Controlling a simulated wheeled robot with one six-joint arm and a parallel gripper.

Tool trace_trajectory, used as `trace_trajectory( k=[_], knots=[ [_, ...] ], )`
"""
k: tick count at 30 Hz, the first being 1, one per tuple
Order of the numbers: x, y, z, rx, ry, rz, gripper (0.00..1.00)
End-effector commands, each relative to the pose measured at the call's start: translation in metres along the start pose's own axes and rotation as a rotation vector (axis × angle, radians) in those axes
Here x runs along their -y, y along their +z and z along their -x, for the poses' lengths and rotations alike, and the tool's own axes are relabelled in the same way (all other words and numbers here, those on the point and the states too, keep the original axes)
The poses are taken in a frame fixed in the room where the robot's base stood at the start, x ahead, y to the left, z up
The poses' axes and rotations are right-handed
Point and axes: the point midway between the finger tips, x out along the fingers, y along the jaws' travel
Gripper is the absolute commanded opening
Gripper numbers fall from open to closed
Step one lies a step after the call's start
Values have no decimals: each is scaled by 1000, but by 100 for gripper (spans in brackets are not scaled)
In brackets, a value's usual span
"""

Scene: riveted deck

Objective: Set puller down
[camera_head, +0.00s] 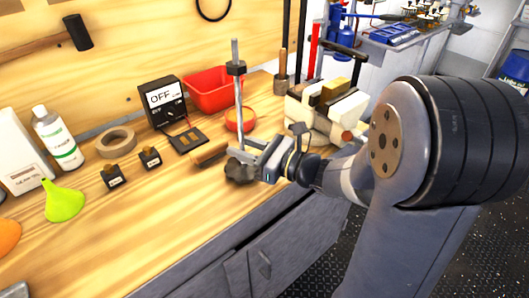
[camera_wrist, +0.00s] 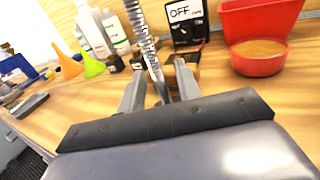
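The puller (camera_head: 238,105) is a tall grey metal rod with a dark block near its top and a dark, lumpy lower end. It is upright over the front part of the wooden bench; whether its foot touches the wood is hard to tell. In the wrist view the threaded rod of the puller (camera_wrist: 147,45) runs down between my fingers. My gripper (camera_head: 250,152) is at the puller's lower part. In the wrist view the fingers of my gripper (camera_wrist: 160,72) stand apart on either side of the rod, with a gap visible; the palm hides the puller's lower end.
A wooden-handled tool (camera_head: 209,154) lies just left of the puller. Behind are a red bin (camera_head: 212,92), a round red dish (camera_head: 240,125) and an OFF meter (camera_head: 166,100). A vise (camera_head: 325,110) stands right. Bare bench (camera_head: 150,215) lies front left.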

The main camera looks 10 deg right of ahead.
Motion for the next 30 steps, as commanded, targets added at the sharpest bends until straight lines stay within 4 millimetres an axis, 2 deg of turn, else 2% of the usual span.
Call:
trace_trajectory(
  k=[18, 24, 30],
  knots=[
    [1, 0, 94, -1, -6, -1, 32],
    [1, 0, 111, -1, -3, 0, 32],
    [0, 0, 116, -1, -1, -1, 32]
  ],
)
